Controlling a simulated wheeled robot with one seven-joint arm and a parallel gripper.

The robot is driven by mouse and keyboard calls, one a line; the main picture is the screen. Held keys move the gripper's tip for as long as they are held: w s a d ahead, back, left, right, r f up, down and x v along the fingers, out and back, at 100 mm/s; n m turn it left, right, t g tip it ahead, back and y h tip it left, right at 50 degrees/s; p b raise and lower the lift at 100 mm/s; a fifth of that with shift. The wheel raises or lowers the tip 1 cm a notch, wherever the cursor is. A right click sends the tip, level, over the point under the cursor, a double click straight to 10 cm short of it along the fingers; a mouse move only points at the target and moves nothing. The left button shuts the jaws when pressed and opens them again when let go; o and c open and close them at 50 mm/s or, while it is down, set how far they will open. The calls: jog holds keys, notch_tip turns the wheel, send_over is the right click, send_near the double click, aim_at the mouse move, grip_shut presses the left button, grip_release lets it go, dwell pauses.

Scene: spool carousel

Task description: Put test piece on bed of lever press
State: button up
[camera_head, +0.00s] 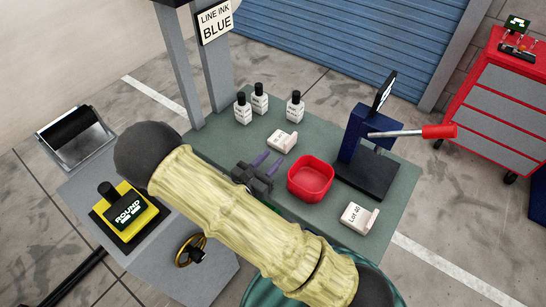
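The lever press (357,135) stands at the right of the green table, with a blue column, a dark base that is its bed (372,178) and a red-tipped lever (438,131) pointing right. Nothing clearly shows on the bed. No object is marked as the test piece. A small white block (281,141) lies behind my gripper, and a white L-shaped piece marked "Lot 40" (356,217) sits at the table's front right; I cannot tell if either is it. My gripper (273,158) has two purple fingers apart, with nothing seen between them, just short of the white block.
A red bowl (311,177) stands between my gripper and the press. Several white bottles (295,106) stand behind the white block. A grey post with a "LINE INK BLUE" sign (215,22) rises at the back left.

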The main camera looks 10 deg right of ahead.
dwell(0.4)
notch_tip(320, 180, up, 5)
jog(key=p, duration=0.5)
